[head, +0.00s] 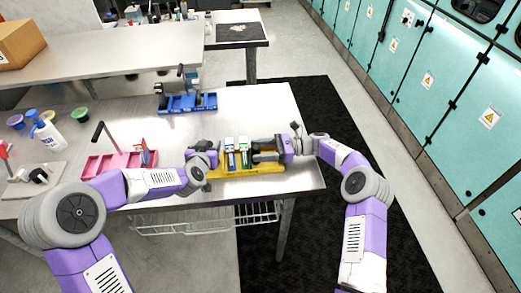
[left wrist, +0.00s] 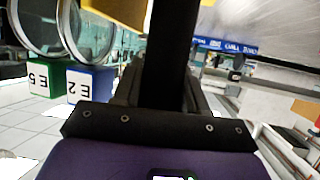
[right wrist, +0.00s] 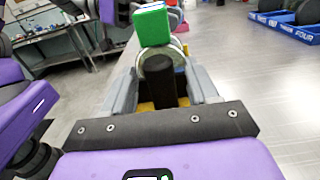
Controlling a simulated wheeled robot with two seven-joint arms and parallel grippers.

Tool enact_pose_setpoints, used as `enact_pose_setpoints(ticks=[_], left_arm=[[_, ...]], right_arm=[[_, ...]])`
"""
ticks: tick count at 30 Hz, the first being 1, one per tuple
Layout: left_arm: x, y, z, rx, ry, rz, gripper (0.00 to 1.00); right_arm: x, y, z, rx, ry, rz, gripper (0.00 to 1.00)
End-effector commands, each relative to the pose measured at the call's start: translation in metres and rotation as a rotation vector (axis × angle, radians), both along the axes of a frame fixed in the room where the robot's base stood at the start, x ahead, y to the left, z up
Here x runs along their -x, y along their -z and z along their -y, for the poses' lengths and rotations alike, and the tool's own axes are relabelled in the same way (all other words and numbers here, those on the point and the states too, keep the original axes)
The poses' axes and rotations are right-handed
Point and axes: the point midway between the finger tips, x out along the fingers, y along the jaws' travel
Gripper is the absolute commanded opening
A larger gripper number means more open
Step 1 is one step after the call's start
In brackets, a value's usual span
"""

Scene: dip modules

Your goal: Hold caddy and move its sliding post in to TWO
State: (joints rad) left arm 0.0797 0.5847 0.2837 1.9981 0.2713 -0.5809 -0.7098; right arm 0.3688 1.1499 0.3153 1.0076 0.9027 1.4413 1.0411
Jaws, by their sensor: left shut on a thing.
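The yellow caddy (head: 245,172) lies near the table's right front edge, with green and blue blocks (head: 237,148) standing in it. My left gripper (head: 212,152) is at its left end, shut on a black bar (left wrist: 172,45) that looks like the caddy's handle. The caddy's yellow edge (left wrist: 118,10) shows beyond that bar. My right gripper (head: 283,150) is at the caddy's right end. In the right wrist view, its fingers stand apart on both sides of a dark round post (right wrist: 160,82), with small gaps beside it. The position words on the yellow caddy cannot be read.
A pink caddy (head: 105,163) is to the left, and a blue caddy (head: 178,103) stands behind. Cups and a white bottle (head: 47,133) are at the far left. Bare table lies between the pink and blue caddies. Teal cabinets line the right, beyond the floor mat.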

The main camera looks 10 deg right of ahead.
Motion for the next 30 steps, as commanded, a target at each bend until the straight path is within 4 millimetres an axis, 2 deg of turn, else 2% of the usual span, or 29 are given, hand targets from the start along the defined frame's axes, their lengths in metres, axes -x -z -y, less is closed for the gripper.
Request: enact_pose_setpoints(ticks=[5, 8, 11, 21, 30], left_arm=[[0.0, -0.001, 0.0, 0.0, 0.0, 0.001, 0.0], [0.0, 0.0, 0.0, 0.0, 0.0, 0.001, 0.0], [0.0, 0.0, 0.0, 0.001, 0.0, 0.001, 0.0], [0.0, 0.0, 0.0, 0.0, -0.001, 0.001, 0.0], [0.0, 0.0, 0.0, 0.0, -0.001, 0.001, 0.0]], right_arm=[[0.0, 0.0, 0.002, 0.0, 0.001, 0.0, 0.59], [0.0, 0.0, 0.009, -0.001, 0.002, 0.0, 0.59], [-0.001, 0.0, 0.025, 0.0, 0.004, 0.001, 0.59], [-0.001, 0.001, 0.096, 0.001, 0.003, 0.001, 0.59], [0.0, 0.0, 0.118, 0.0, 0.0, 0.0, 0.59]])
